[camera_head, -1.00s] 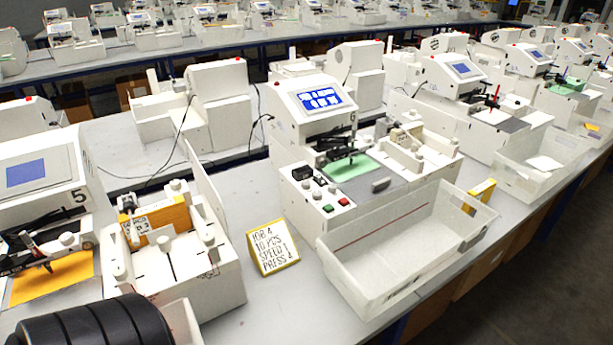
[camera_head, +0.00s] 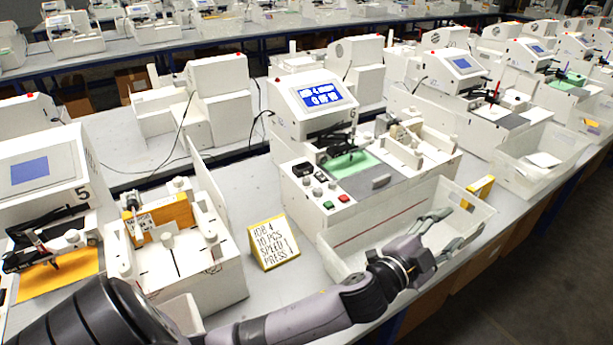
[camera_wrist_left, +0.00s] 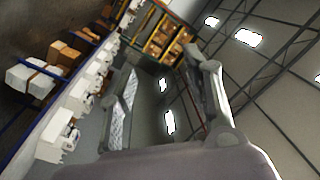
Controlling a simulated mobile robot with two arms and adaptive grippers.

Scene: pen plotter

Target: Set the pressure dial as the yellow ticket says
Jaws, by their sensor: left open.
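The yellow-framed ticket (camera_head: 272,243) stands on the table left of the machine's white bin. It reads JOB 4, 10 PCS, SPEED 1, PRESS 4. The plotter (camera_head: 312,110), numbered 6, has a lit blue screen (camera_head: 323,97). Its front panel carries a black switch (camera_head: 302,169), small grey knobs (camera_head: 317,192), a green button (camera_head: 328,205) and a red button (camera_head: 343,198). I cannot tell which knob is the pressure dial or read its setting. My left gripper (camera_head: 462,226) is open and empty over the bin, right of the panel. My right gripper is out of view.
The white bin (camera_head: 345,235) stands in front of the plotter, partly hidden by my left arm. A yellow box (camera_head: 478,190) lies beyond its right end. Machine 5 (camera_head: 40,165) and a fixture with an orange block (camera_head: 165,216) stand at left.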

